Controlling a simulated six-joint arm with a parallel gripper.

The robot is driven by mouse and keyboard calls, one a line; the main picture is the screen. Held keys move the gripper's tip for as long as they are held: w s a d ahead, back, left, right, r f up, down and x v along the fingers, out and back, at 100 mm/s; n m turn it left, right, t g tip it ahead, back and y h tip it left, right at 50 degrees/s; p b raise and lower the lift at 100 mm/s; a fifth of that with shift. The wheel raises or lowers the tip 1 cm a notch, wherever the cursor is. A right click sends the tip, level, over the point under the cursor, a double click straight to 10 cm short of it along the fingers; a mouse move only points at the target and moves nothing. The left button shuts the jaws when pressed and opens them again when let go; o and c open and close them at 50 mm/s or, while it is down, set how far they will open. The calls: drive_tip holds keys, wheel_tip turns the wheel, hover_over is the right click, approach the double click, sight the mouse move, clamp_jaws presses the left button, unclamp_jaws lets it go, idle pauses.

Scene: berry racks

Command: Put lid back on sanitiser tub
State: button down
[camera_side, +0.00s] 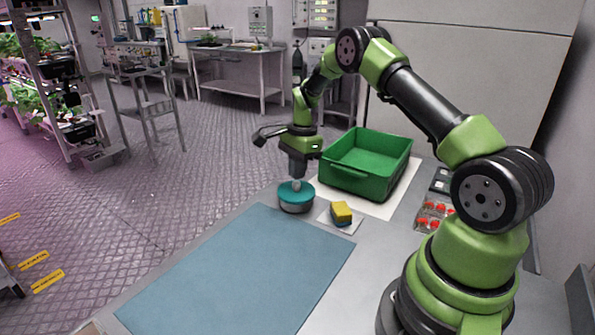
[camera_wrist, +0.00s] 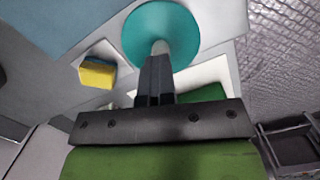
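The sanitiser tub (camera_side: 296,206) is a round grey tub standing on the table at the far edge of the blue mat. A teal lid (camera_side: 286,192) with a pale knob sits on top of the tub or just at its rim; I cannot tell whether it is fully seated. The teal lid (camera_wrist: 150,30) also shows from above in the wrist view and hides the tub. My gripper (camera_side: 296,178) points down right over the lid. In the wrist view its fingers (camera_wrist: 158,58) are close together on the pale knob at the lid's middle.
A yellow and blue sponge (camera_side: 341,211) lies on a white square right of the tub. A green crate (camera_side: 345,181) stands behind it on a white sheet. A clear pack of strawberries (camera_side: 432,214) is farther right. The blue mat (camera_side: 240,275) is clear.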

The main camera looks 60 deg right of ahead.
drive_tip(key=c, duration=1.8)
unclamp_jaws()
drive_tip(key=o, duration=0.9)
drive_tip(key=shift+r, duration=0.15)
drive_tip(key=shift+r, duration=2.4)
